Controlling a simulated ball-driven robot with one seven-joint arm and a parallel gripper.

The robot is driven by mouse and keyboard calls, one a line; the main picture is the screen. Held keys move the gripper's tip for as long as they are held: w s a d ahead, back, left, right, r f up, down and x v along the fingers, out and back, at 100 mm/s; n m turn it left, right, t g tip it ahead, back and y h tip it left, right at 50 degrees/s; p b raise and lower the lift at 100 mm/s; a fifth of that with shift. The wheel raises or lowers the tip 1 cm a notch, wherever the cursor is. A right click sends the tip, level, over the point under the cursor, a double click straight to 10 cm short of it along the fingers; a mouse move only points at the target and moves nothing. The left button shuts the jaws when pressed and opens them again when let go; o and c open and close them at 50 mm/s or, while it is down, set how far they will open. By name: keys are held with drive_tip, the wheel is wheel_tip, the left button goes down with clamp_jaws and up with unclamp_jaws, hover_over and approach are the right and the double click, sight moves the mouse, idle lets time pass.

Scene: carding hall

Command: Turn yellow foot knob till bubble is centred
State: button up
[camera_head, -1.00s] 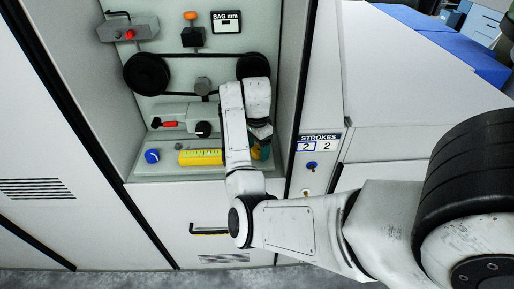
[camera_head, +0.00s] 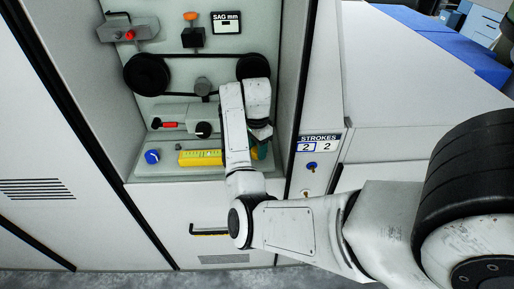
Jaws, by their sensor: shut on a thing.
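The yellow spirit level (camera_head: 200,157) lies on the ledge of the open bay, its right part hidden behind my arm. Its bubble is too small to place. A sliver of yellow, the yellow foot knob (camera_head: 262,150), shows just right of my arm. My gripper (camera_head: 260,140) is at this knob and shut on it. My wrist hides most of the knob and the fingertips. A blue knob (camera_head: 152,156) stands at the level's left end.
Above the ledge are a red-handled block (camera_head: 180,124), a belt on two black pulleys (camera_head: 147,74) and a SAG mm display (camera_head: 226,22). A STROKES counter (camera_head: 318,142) and a small blue knob (camera_head: 311,165) are on the panel at right. The bay's side walls bound the space.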

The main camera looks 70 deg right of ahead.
drive_tip(key=m+p, duration=0.1)
drive_tip(key=m, duration=0.8)
drive_tip(key=shift+m, duration=0.3)
drive_tip(key=m+b, duration=0.1)
drive_tip(key=m, duration=0.4)
drive_tip(key=shift+d, duration=0.1)
drive_tip(key=shift+m+b, duration=1.05)
drive_tip(key=shift+m, duration=1.45)
drive_tip(key=o, duration=1.1)
drive_tip(key=shift+c, duration=0.2)
